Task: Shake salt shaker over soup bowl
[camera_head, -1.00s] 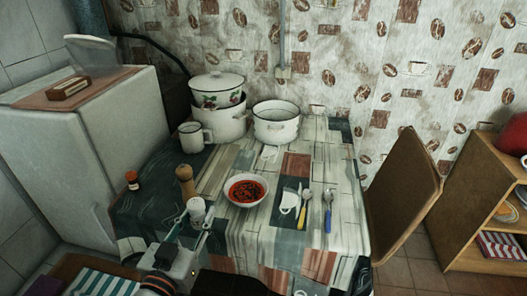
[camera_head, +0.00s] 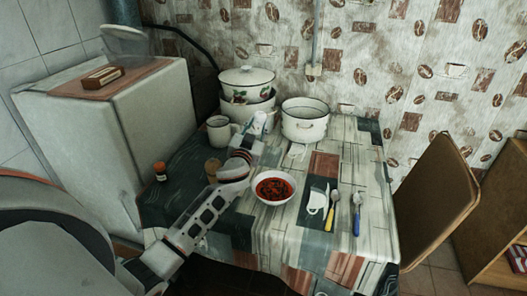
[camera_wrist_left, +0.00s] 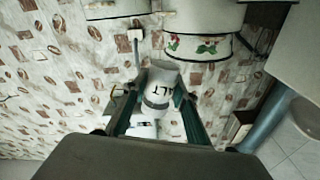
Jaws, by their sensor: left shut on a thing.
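The white soup bowl (camera_head: 287,201) with red soup sits near the middle of the table in the head view. My left gripper (camera_head: 257,140) is raised behind and slightly left of the bowl, in front of the pots. It is shut on the white salt shaker (camera_head: 259,122). In the left wrist view the salt shaker (camera_wrist_left: 157,88) lies between both fingers of the left gripper (camera_wrist_left: 160,95), with the letters "ALT" showing on its side. In the head view my wrist hides part of the shaker's surroundings. My right gripper is not in view.
Stacked enamel pots (camera_head: 247,82), a white pot (camera_head: 304,122) and a mug (camera_head: 219,132) stand at the back. A wooden grinder (camera_head: 212,168) is partly hidden by my arm. A small red-capped jar (camera_head: 160,171) stands left. A spoon (camera_head: 356,213) lies right of the bowl.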

